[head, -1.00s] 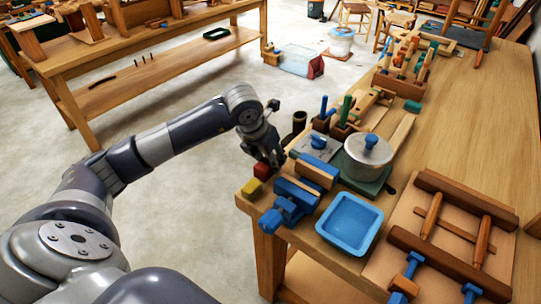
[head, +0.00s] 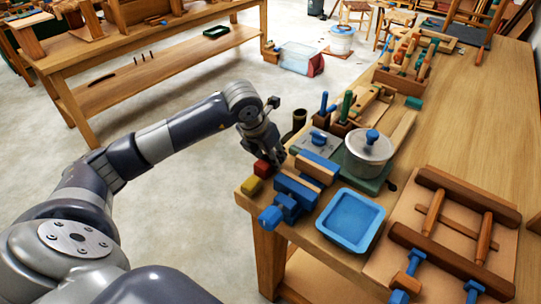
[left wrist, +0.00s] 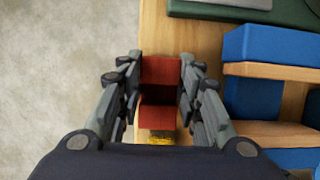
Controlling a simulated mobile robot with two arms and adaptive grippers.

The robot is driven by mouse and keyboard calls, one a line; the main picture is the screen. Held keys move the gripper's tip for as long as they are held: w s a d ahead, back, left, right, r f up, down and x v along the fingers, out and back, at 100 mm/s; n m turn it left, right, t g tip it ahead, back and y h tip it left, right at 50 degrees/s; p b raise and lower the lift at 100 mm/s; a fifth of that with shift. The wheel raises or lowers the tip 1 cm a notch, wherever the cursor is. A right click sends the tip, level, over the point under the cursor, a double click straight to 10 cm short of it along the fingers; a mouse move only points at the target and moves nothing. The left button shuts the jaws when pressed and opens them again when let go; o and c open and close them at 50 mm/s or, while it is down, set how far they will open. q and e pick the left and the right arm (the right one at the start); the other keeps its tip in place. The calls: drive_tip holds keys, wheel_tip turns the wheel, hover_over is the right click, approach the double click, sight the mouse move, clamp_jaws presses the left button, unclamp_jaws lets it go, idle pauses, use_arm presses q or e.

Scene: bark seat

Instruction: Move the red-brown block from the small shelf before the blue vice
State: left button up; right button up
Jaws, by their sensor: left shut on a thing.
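A red-brown block (left wrist: 160,74) sits between the two fingers of my left gripper (left wrist: 160,88) in the left wrist view. The gripper is shut on it. In the head view my left gripper (head: 268,152) is over the bench's near left corner, and its fingers hide the held block. A second red block (left wrist: 157,116) shows just below it in the wrist view; it also shows in the head view (head: 262,169). The blue vice (head: 286,204) with wooden jaw faces is just right of the gripper. I cannot make out a small shelf. My right gripper is out of view.
A yellow block (head: 252,186) lies beside the second red block at the bench edge. A blue tray (head: 350,246), a lidded pot (head: 367,160) and a wooden frame (head: 440,262) stand to the right. The bench top (head: 480,125) is clear at far right.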

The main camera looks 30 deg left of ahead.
use_arm(q)
drive_tip(key=shift+f+b, duration=0.35)
drive_tip(key=shift+b, duration=0.05)
drive_tip(key=o, duration=1.5)
drive_tip(key=shift+c, duration=0.2)
drive_tip(key=shift+r, duration=0.1)
drive_tip(key=shift+r+p, duration=2.15)
drive_tip(key=shift+r, duration=1.3)
drive_tip(key=shift+f, duration=0.1)
